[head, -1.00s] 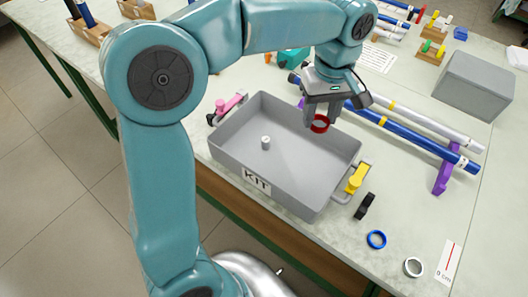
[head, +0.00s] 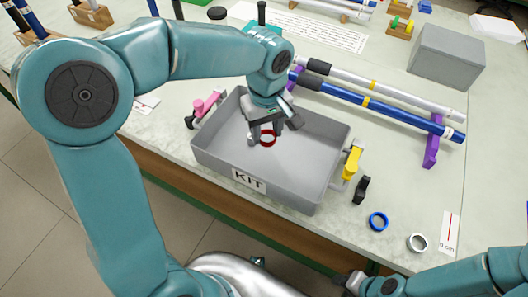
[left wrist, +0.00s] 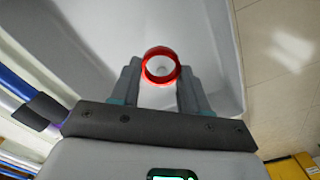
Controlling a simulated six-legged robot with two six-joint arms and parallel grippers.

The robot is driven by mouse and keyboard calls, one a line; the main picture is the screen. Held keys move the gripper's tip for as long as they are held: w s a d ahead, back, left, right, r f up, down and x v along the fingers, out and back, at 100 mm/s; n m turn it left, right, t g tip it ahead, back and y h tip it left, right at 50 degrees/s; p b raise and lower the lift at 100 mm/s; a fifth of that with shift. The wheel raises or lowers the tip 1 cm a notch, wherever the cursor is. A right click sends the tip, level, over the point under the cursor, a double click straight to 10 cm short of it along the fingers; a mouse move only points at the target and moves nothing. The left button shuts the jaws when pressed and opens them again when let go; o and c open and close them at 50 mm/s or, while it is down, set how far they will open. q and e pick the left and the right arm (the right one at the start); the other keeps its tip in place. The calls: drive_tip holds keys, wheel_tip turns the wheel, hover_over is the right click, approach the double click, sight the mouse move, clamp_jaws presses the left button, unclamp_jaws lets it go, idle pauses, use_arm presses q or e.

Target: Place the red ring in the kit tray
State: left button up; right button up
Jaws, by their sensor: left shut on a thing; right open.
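The red ring (head: 267,138) is held between the fingers of my left gripper (head: 265,136), inside the outline of the grey kit tray (head: 285,192) in the head view. In the left wrist view the red ring (left wrist: 161,65) sits between the fingertips of my left gripper (left wrist: 161,82), its opening facing the camera. A pale surface shows through it. I cannot tell how high the ring is above the tray floor. My right gripper (head: 352,283) is partly in view at the bottom, empty, near the table's front edge.
A yellow clamp (head: 351,163) and a pink one (head: 207,102) are at the tray's ends. A black clip (head: 362,189), a blue ring (head: 378,221) and a white ring (head: 417,243) lie to the right. Blue and silver rods (head: 385,112) rest behind on purple supports.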

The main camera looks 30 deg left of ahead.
sight(266, 160)
use_arm(q)
wheel_tip(266, 160, down, 8)
drive_tip(key=shift+f+b, duration=0.25)
drive_tip(key=shift+b, duration=0.1)
drive_tip(key=shift+a+f, duration=0.1)
drive_tip(key=shift+f, duration=0.35)
drive_tip(key=o, duration=0.6)
drive_tip(key=shift+f, duration=0.15)
drive_tip(key=o, duration=0.4)
